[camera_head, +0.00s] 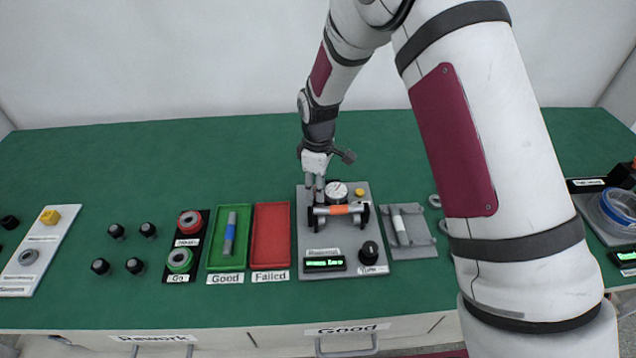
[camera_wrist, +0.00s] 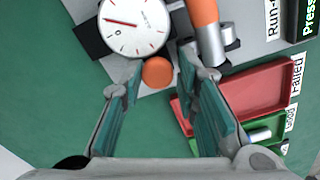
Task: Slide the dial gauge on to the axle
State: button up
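The dial gauge (camera_head: 337,190) has a round white face and sits on the grey run-out fixture, just behind the axle. In the wrist view the gauge (camera_wrist: 133,25) shows its face and needle, with a round orange knob (camera_wrist: 157,72) at its near side. The axle (camera_head: 340,210), silver with an orange middle, rests across two black supports; its orange part also shows in the wrist view (camera_wrist: 204,12). My gripper (camera_head: 315,182) points down at the left of the gauge. Its fingers are apart, with the orange knob between or just beyond the tips; I see no clear grip.
A green Good tray (camera_head: 241,262) holding a blue-banded shaft and a red Failed tray (camera_head: 272,236) lie left of the fixture (camera_head: 305,260). A grey plate (camera_head: 424,248) with another shaft is at the right. The green table behind the fixture is clear.

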jog(key=shift+o, duration=1.2)
jog(key=shift+s, duration=0.25)
jog(key=shift+w, duration=0.1)
jog(key=shift+w, duration=0.1)
